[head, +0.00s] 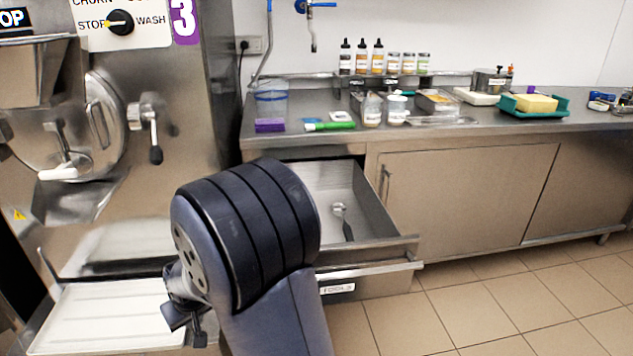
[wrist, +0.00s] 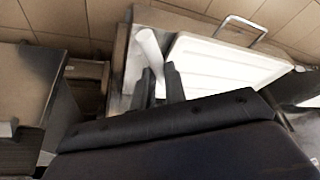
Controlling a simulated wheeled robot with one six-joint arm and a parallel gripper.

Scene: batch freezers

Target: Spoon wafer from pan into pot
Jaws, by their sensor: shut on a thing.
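In the head view my gripper (head: 186,318) points down beside the white tray under the freezer, with my arm hiding part of it. In the wrist view my gripper (wrist: 160,84) is shut on a white rod-like thing (wrist: 149,46), which sticks out past the fingers. I cannot tell what it is. A steel pot (head: 491,80) stands at the back of the counter. A shallow steel pan (head: 437,102) lies on the counter; its contents are too small to name, and I cannot make out a wafer. A dark-handled utensil (head: 343,220) lies in the open drawer.
The open drawer (head: 405,249) juts out right of my arm. The freezer (head: 80,110) stands at left, with the white tray (head: 115,320) below it. Bottles, cups and a yellow sponge (head: 535,103) crowd the counter (head: 590,124). The tiled floor at right is clear.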

